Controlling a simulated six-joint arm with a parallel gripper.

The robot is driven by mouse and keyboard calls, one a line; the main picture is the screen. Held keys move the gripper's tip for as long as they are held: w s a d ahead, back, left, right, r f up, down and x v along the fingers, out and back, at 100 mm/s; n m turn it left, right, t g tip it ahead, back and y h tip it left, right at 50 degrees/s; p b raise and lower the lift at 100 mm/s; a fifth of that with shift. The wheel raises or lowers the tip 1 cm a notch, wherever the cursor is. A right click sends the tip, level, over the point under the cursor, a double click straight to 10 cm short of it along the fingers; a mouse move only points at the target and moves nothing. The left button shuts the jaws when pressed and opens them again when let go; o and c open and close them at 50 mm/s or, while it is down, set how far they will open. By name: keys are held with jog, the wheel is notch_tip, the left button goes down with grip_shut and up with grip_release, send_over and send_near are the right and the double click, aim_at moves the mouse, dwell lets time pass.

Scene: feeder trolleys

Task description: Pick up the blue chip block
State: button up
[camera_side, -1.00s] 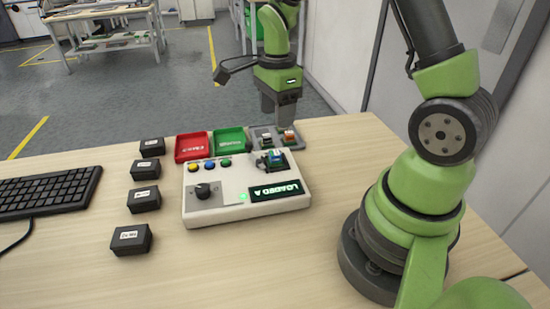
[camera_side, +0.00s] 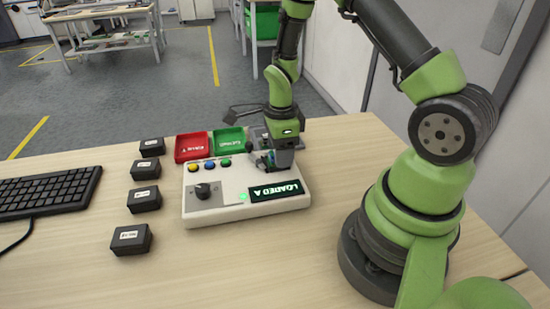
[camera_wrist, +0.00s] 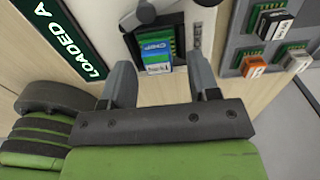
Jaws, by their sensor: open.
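The blue chip block (camera_wrist: 157,47) has a blue face with a green board around it. It sits in the dark socket of the white tester box (camera_side: 215,212), to the left of the grey tray. My gripper (camera_wrist: 163,80) is open and empty, with its two fingertips just short of the block and one to each side of it. In the side view my gripper (camera_side: 277,160) hangs over the socket and hides most of the block. I cannot tell the exact height gap.
A grey tray (camera_wrist: 245,43) holds several chip blocks, one orange. Red (camera_side: 192,147) and green (camera_side: 229,141) bins stand behind; black boxes (camera_side: 131,239) and a keyboard (camera_side: 48,188) lie left.

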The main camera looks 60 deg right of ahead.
jog(key=shift+f, duration=0.25)
grip_shut()
jog(key=shift+r, duration=0.1)
